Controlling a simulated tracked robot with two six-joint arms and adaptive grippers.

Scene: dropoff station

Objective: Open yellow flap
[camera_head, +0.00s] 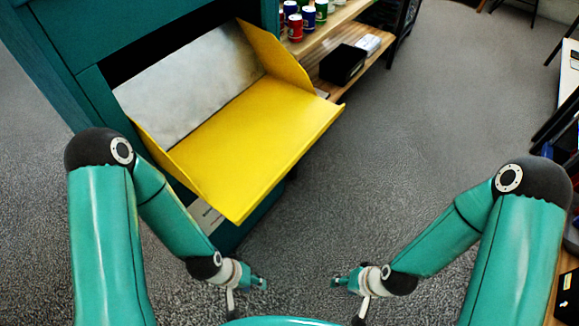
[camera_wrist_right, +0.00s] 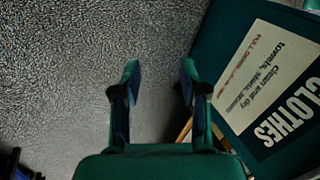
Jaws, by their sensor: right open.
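The yellow flap (camera_head: 250,125) is lowered and open on the front of the teal dropoff station (camera_head: 55,45). It sticks out as a tray with raised yellow sides, and a grey-white inner panel (camera_head: 190,85) shows behind it. My left gripper (camera_head: 260,283) is below the flap's front corner, apart from it; its fingers are too small to judge. My right gripper (camera_head: 338,282) is right of and below the flap, touching nothing. In the right wrist view its two fingers (camera_wrist_right: 160,82) are spread with only floor between them.
A CLOTHES label (camera_wrist_right: 275,88) is on the teal panel in the right wrist view. Wooden shelves with several cans (camera_head: 296,27) and a black box (camera_head: 342,64) stand right of the station. Tables line the right edge. Grey floor (camera_head: 430,110) between is clear.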

